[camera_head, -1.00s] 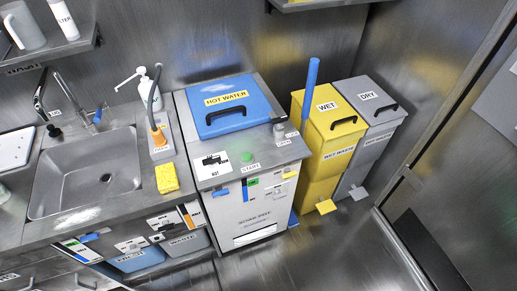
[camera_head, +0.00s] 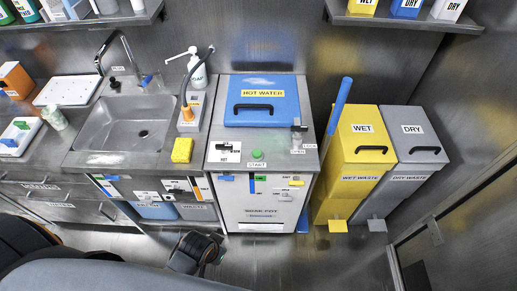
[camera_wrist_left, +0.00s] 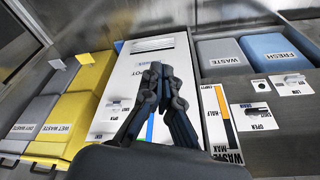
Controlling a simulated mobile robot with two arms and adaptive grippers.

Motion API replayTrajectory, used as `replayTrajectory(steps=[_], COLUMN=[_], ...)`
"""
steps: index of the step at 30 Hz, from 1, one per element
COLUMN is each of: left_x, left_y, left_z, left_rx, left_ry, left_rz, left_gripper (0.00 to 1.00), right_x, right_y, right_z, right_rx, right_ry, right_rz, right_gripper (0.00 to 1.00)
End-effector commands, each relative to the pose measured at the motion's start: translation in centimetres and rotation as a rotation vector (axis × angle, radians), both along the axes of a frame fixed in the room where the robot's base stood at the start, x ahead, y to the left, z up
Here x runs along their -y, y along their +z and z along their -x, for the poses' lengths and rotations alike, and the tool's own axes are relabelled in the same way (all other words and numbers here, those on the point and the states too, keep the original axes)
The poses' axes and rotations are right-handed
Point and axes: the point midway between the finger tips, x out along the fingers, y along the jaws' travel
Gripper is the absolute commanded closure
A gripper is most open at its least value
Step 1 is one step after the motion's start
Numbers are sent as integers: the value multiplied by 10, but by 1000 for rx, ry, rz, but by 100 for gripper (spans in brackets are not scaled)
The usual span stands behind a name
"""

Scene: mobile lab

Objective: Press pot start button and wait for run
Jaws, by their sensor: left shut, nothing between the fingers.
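The pot (camera_head: 262,209) is a steel cabinet with a white front. Its blue HOT WATER lid (camera_head: 262,113) is down. The green start button (camera_head: 257,154) sits on the front top ledge beside a START label. A small dark lever (camera_head: 299,128) stands right of it, by LOCK and OPEN labels. In the left wrist view my left gripper (camera_wrist_left: 160,72) is shut and empty, its dark fingers in front of the pot's white front panel (camera_wrist_left: 122,92). The button cannot be made out there. A dark part of my left arm shows low in the head view. My right gripper is not in view.
A sink (camera_head: 121,134) with a tap and a yellow sponge (camera_head: 182,150) lie left of the pot. A blue stick (camera_head: 339,106), the yellow WET bin (camera_head: 352,167) and the grey DRY bin (camera_head: 406,165) stand right. The floor in front is open.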

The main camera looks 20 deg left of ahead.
Motion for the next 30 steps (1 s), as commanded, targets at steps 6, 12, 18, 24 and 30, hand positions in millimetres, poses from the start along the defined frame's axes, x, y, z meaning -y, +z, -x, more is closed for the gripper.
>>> replayTrajectory(steps=[6,12,18,24,30], left_x=[18,57,89,72,37], left_y=[108,181,214,229,245], left_z=[-42,-95,-163,-233,-284], left_rx=[106,261,433,549,622], left_ry=[-122,-420,-814,-1044,-1121], left_rz=[30,68,54,-21,-100], left_gripper=[100,100,100,100,100], right_x=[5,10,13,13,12], right_y=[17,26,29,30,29], right_z=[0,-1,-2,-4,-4], right_rx=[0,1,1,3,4], right_ry=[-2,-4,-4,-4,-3], right_rz=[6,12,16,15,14], right_gripper=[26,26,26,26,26])
